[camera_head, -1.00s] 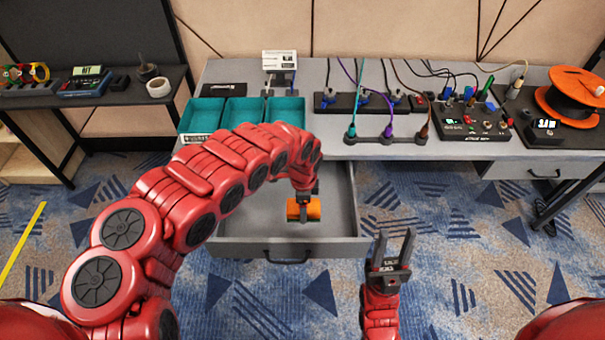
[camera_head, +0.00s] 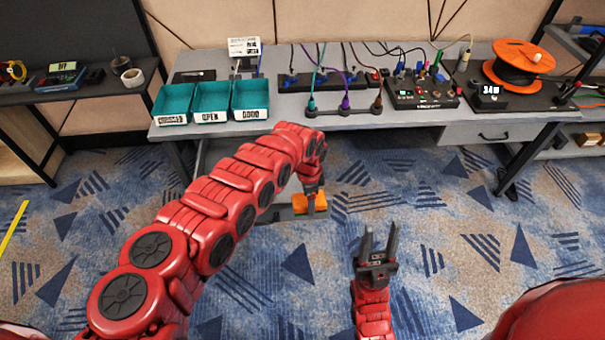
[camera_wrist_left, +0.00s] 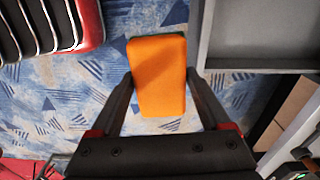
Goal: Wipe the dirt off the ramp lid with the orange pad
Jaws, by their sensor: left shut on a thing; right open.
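My left gripper (camera_head: 311,188) is shut on the orange pad (camera_head: 320,201). In the left wrist view the pad (camera_wrist_left: 158,75) sits between the two fingers, with blue patterned carpet below it. It is held beside the corner of an open grey drawer (camera_wrist_left: 204,45), apart from it in that view. My right gripper (camera_head: 380,232) is open and empty over the carpet at lower centre. I cannot make out a ramp lid or any dirt in these views.
The grey workbench (camera_head: 425,122) carries teal bins (camera_head: 211,98), a power strip with cables (camera_head: 345,108), a control box (camera_head: 420,90) and an orange reel (camera_head: 520,60). My left arm hides most of the drawer. A dark shelf (camera_head: 90,90) stands left. Carpet is open in front.

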